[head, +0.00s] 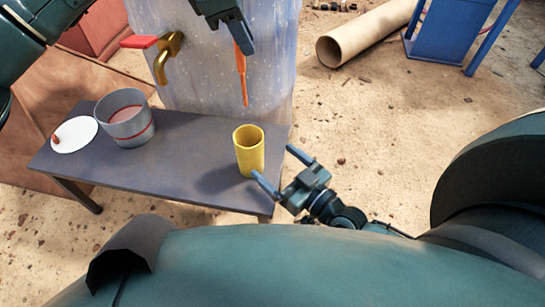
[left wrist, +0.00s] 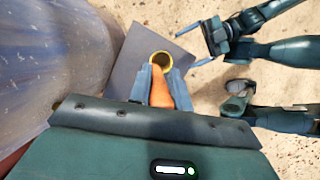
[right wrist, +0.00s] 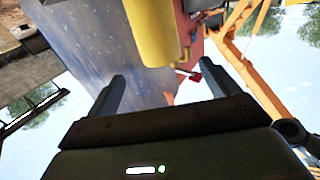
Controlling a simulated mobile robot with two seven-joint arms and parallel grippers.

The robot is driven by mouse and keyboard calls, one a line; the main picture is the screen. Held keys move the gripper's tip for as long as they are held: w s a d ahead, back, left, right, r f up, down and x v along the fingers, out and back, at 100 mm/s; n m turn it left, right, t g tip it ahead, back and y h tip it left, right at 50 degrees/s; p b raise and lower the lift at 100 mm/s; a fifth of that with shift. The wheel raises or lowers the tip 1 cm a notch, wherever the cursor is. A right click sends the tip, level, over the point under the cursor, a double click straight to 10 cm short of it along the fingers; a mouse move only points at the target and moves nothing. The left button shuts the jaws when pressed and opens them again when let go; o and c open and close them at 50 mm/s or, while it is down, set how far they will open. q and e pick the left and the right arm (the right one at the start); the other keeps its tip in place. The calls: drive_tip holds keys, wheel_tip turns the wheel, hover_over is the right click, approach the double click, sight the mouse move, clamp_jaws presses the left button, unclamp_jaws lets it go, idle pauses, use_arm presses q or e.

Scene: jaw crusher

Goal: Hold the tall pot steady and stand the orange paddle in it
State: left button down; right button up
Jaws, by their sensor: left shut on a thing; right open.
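The tall yellow pot (head: 249,152) stands upright on the right part of the grey table; its open mouth faces up. The orange paddle (head: 241,72) hangs roughly vertical from my left gripper (head: 230,22), which is shut on it above and slightly left of the pot. In the left wrist view the paddle (left wrist: 160,88) points toward the pot's mouth (left wrist: 160,60). My right gripper (head: 277,168) is open at the table's right end, its fingers spread beside the pot and apart from it. In the right wrist view the pot (right wrist: 153,30) shows ahead of the open fingers.
The grey table (head: 195,150) also carries a grey round container (head: 126,122) with a red band and a white lid (head: 74,134) at left. A speckled bluish column (head: 200,80) with a brass tap (head: 168,58) stands behind. Sandy ground lies right.

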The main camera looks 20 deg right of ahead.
sight(240, 132)
drive_tip(key=x, duration=1.1)
drive_tip(key=shift+w+a, duration=0.15)
drive_tip(key=shift+w, duration=0.25)
drive_tip(key=c, duration=1.1)
use_arm(q)
wheel_tip(240, 132, down, 18)
drive_tip(key=a+h, duration=0.2)
drive_tip(key=shift+s+a+r, duration=0.2)
drive_tip(key=shift+s+a, duration=0.2)
